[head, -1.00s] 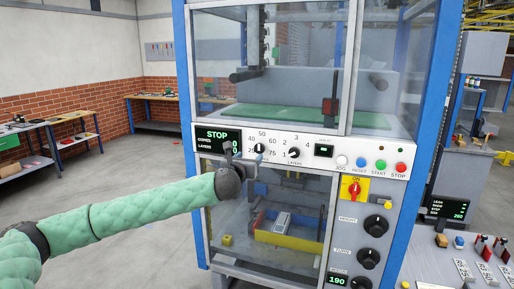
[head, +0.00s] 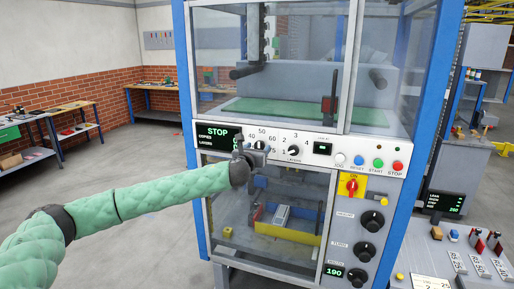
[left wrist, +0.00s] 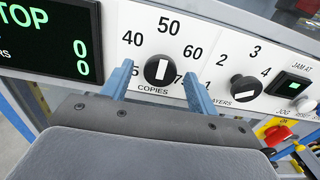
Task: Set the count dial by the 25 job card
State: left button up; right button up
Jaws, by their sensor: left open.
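The count dial (left wrist: 160,70), a black knob labelled COPIES, is on the white panel (head: 372,155). Its white bar stands nearly upright, in line with the 50. My left gripper (left wrist: 158,86) is open, with one blue finger on each side of the dial; I cannot tell whether they touch it. The fingers partly cover the lower numbers. In the head view the left gripper (head: 252,152) hides the dial. A card (head: 432,283) marked 25 lies at the bottom edge, partly cut off. My right gripper is not in view.
The LAYERS knob (left wrist: 245,88) is close right of the copies dial. The display (left wrist: 50,38) reads STOP with zeros. Farther right are buttons (head: 378,163) and the yellow-backed ON switch (head: 352,187). Several numbered cards (head: 478,265) lie on the side table.

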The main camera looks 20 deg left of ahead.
pick_arm(q)
jog(key=shift+w+f, duration=0.25)
jog(key=shift+c, duration=0.2)
jog(key=c, duration=0.9)
jog(key=shift+c, duration=0.2)
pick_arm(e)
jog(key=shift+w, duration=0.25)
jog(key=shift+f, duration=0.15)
